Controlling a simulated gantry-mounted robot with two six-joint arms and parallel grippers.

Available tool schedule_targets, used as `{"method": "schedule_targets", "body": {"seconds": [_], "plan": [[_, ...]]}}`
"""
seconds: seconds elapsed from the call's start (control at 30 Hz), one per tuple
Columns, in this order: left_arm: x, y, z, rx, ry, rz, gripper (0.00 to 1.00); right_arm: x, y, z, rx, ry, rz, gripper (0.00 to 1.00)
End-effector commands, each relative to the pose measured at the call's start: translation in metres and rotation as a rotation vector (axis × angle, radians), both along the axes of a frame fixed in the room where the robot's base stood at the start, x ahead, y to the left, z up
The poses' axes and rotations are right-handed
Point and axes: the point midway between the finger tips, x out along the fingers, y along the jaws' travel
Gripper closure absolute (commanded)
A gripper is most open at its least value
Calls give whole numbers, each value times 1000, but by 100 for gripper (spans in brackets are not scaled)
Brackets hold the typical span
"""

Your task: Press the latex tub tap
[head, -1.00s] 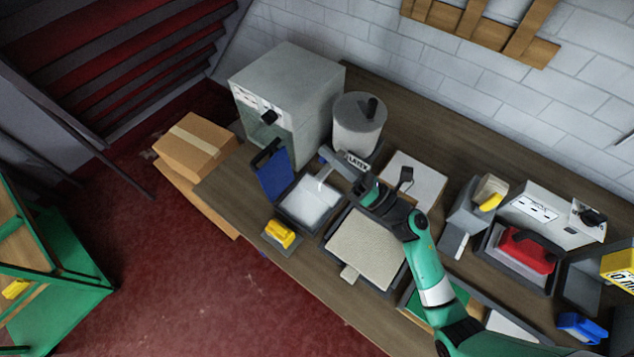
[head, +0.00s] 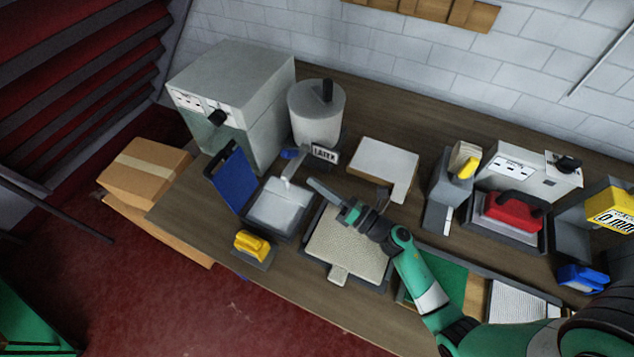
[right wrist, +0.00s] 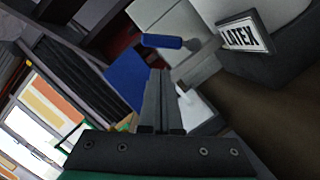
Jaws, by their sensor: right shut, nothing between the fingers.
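The latex tub (head: 316,118) is a pale cylinder on the bench, with a "LATEX" label (head: 325,153) low on its front. Its tap has a blue handle (head: 289,154), which also shows in the right wrist view (right wrist: 161,41). A white-filled tray (head: 275,208) stands below the tap, and a pale strip runs down toward it; I cannot tell if it is liquid. My right gripper (head: 312,182) is shut and empty, in front of the tub and a little right of the tap. In the right wrist view its fingertips (right wrist: 160,72) appear apart from the handle. My left gripper is not in view.
A grey box machine (head: 235,95) stands left of the tub, with a blue panel (head: 228,177) before it. A yellow-handled tool (head: 252,244) sits at the front edge. A beige mat in a tray (head: 345,247) lies below my right arm. A white board (head: 385,165) is right of the tub.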

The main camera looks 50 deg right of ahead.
Motion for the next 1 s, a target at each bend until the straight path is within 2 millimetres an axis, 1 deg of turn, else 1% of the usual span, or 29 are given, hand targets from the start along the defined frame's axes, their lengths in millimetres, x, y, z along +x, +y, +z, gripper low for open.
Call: {"method": "schedule_targets", "body": {"seconds": [0.03,0.2,0.3,0.4,0.53,0.83,1.0], "plan": [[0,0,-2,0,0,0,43,11,0,2,-2,-3,2,100],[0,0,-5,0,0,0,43,44,1,7,-1,-2,2,100],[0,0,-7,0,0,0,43,59,0,9,0,-1,1,100],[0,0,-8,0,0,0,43,68,1,11,0,-1,2,100],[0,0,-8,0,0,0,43,73,0,13,0,0,0,100],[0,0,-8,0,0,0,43,73,0,13,1,0,0,100],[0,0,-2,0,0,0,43,73,0,16,20,4,0,100]]}}
